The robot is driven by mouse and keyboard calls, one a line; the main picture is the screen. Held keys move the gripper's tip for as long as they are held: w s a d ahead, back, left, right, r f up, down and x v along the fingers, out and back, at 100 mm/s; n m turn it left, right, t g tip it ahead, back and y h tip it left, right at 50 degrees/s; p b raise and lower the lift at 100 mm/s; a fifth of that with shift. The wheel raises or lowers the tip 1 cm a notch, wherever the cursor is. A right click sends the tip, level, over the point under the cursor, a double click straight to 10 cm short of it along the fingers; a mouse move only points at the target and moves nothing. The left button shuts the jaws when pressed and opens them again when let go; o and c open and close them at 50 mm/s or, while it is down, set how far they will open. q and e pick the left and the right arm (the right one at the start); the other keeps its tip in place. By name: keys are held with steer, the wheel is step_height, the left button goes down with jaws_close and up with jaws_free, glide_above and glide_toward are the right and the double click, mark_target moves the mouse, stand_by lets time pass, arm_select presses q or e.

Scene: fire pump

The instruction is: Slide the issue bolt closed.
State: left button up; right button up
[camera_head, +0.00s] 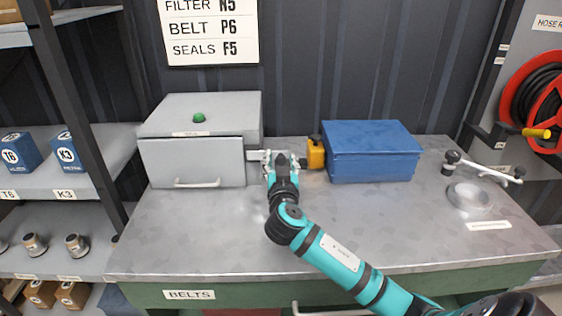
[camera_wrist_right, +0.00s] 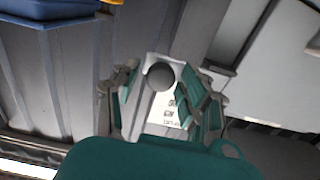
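The issue bolt is a light grey piece (camera_head: 252,155) at the right side of the grey cabinet (camera_head: 192,162). In the right wrist view it shows as a pale plate with small lettering and a round dark knob (camera_wrist_right: 160,76). My right gripper (camera_head: 278,160) is at the bolt, between the cabinet and the blue box (camera_head: 372,165). In the wrist view the fingers of this gripper (camera_wrist_right: 160,95) stand apart, one on each side of the knob and plate. A gap shows beside the knob; contact lower down is hidden. My left gripper is out of view.
A round dish (camera_head: 468,196) and a lever (camera_head: 485,170) are at the bench's right. The bench front (camera_head: 190,235) is clear.

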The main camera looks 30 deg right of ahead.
jaws_close()
